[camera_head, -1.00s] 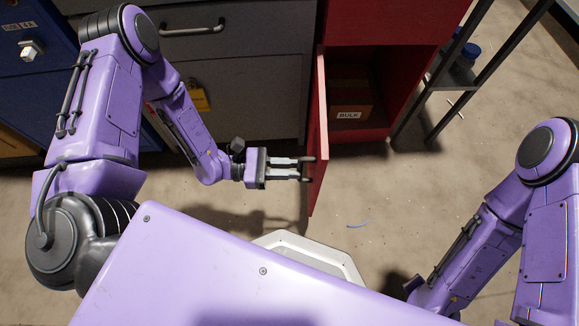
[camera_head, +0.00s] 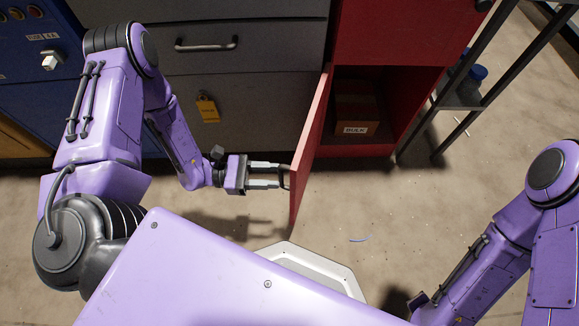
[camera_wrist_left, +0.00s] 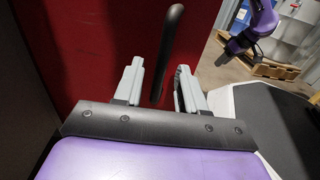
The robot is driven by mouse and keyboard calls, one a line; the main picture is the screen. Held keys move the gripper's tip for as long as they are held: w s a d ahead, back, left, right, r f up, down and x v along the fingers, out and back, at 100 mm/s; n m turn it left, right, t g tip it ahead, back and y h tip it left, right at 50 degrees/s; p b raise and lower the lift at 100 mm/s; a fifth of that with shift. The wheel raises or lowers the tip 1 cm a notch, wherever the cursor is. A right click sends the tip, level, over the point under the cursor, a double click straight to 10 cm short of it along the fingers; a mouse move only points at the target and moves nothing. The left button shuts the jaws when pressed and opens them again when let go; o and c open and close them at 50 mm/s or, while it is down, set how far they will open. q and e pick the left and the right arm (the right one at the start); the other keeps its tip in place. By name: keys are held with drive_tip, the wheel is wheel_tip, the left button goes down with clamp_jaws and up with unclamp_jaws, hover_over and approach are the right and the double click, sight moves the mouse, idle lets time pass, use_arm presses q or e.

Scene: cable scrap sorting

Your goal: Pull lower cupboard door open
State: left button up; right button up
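The red lower cupboard door (camera_head: 308,150) stands swung out from the red cupboard (camera_head: 392,35), seen nearly edge-on. My left gripper (camera_head: 281,176) is at the door's outer part, by its dark bar handle (camera_head: 287,180). In the left wrist view, the black handle (camera_wrist_left: 168,45) runs between the two grey fingers (camera_wrist_left: 158,82). The fingers are apart, with gaps showing beside the handle, so the gripper is open around it. My right arm is at the right; its fingers cannot be made out.
Inside the open compartment is a brown box labelled BULK (camera_head: 357,115). Grey drawers (camera_head: 245,80) stand left of the cupboard. A metal rack (camera_head: 470,75) with blue-capped bottles stands right. The floor before the cupboard is mostly clear, with small scraps (camera_head: 360,240).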

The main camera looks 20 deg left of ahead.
use_arm(q)
drive_tip(key=v, duration=0.4)
drive_tip(key=shift+s+d, duration=0.1)
drive_tip(key=shift+c, duration=0.3)
